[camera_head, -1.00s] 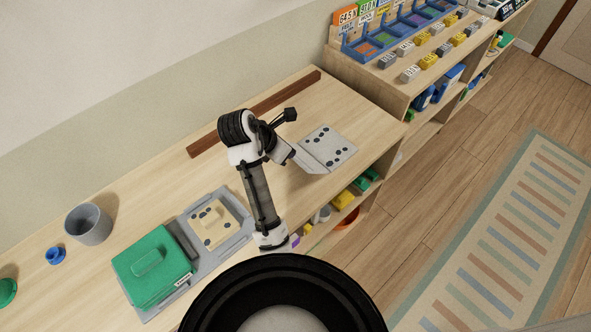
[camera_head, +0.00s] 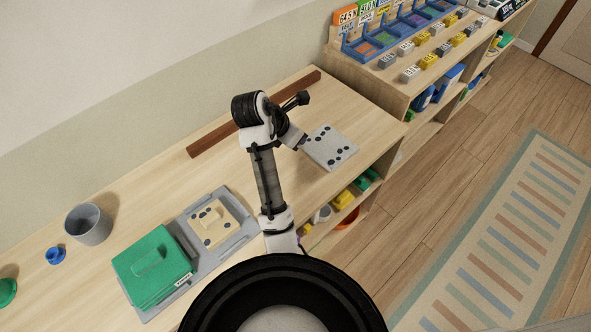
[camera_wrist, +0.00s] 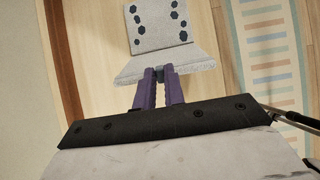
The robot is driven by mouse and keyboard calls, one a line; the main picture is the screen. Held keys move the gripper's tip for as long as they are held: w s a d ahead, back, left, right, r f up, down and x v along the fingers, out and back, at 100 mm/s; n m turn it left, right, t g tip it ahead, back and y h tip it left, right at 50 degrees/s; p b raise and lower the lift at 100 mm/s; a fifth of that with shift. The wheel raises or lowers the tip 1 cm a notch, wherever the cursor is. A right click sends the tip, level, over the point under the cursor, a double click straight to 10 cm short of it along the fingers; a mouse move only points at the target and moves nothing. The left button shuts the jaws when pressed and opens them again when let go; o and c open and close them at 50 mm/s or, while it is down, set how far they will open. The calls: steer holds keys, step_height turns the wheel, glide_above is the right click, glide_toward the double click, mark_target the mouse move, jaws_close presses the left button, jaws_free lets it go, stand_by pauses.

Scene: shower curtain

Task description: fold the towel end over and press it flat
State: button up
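The towel (camera_head: 332,149) is a small grey cloth with dark dots, on the wooden table top. In the wrist view the dotted part of the towel (camera_wrist: 159,26) lies at the top. Its near end is a plain, lighter flap (camera_wrist: 190,60) that widens toward the camera and looks raised. My gripper (camera_wrist: 160,73) has its purple fingers close together at the middle of that flap's edge, and they look shut on it. In the head view my gripper (camera_head: 302,143) is at the towel's left edge, and the fingertips are mostly hidden.
A dark red-brown strip (camera_head: 214,139) lies along the back of the table. A grey tray (camera_head: 238,237), green box (camera_head: 151,269) and grey cup (camera_head: 88,224) stand at the left. Shelves (camera_head: 387,95) stand at the right. The table's front edge is close to the towel.

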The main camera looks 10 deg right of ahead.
steer(key=shift+w+d+r, duration=0.1)
steer(key=shift+w+d+r, duration=0.2)
steer(key=shift+w+d, duration=0.2)
steer(key=shift+d, duration=0.15)
steer(key=shift+w+d+r, duration=0.15)
steer(key=shift+w+d, duration=0.25)
steer(key=shift+d, duration=0.15)
steer(key=shift+s+a+f, duration=0.25)
steer(key=shift+s+a, duration=0.2)
steer(key=shift+a, duration=0.15)
steer(key=shift+s+a+f, duration=0.2)
steer(key=shift+s+a, duration=0.25)
steer(key=shift+a, duration=0.15)
